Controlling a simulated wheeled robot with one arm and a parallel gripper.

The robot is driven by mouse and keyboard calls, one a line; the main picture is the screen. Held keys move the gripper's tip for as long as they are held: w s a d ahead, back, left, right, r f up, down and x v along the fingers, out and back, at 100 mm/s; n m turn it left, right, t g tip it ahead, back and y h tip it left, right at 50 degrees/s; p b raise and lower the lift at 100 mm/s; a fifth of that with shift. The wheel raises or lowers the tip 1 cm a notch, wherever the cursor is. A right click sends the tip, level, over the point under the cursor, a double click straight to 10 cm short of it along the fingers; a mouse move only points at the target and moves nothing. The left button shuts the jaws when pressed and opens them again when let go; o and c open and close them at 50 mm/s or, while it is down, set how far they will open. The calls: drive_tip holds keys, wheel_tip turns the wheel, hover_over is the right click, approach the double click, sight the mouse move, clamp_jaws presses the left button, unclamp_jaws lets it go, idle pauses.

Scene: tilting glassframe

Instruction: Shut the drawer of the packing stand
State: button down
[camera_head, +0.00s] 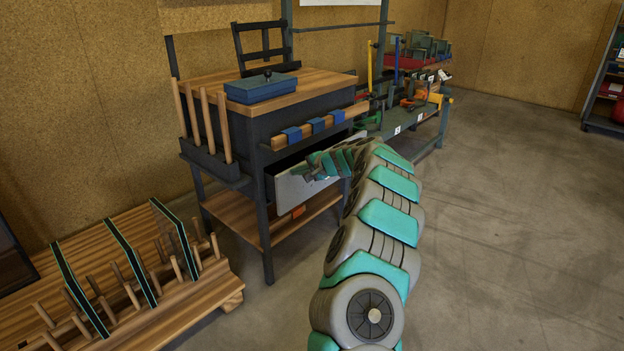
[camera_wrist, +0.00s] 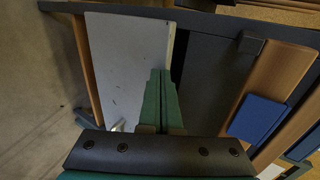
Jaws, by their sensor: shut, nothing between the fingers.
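The packing stand (camera_head: 262,128) is a dark cabinet with a wooden top. Its drawer (camera_head: 292,190) has a pale grey front and stands partly out below the wooden rail; a dark gap shows behind the front's upper edge. My gripper (camera_head: 305,172) is at the upper part of the drawer front, with my arm hiding its right end. In the wrist view the green fingers of my gripper (camera_wrist: 161,75) are together and empty, over the pale drawer front (camera_wrist: 125,60) near its edge. I cannot tell whether they touch it.
A blue box (camera_head: 262,88) lies on the stand's top. Blue clips (camera_head: 318,126) sit on the front rail. A rack with upright glass panes (camera_head: 130,262) stands at left. A tool bench (camera_head: 415,115) is behind at right. The floor at right is clear.

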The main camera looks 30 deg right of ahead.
sight(289, 169)
drive_tip(key=shift+w+a, duration=0.3)
drive_tip(key=shift+w, duration=0.4)
drive_tip(key=shift+w+a, duration=0.25)
drive_tip(key=shift+w, duration=0.45)
drive_tip(key=shift+w+a, duration=0.3)
drive_tip(key=shift+w, duration=0.4)
drive_tip(key=shift+s, duration=0.1)
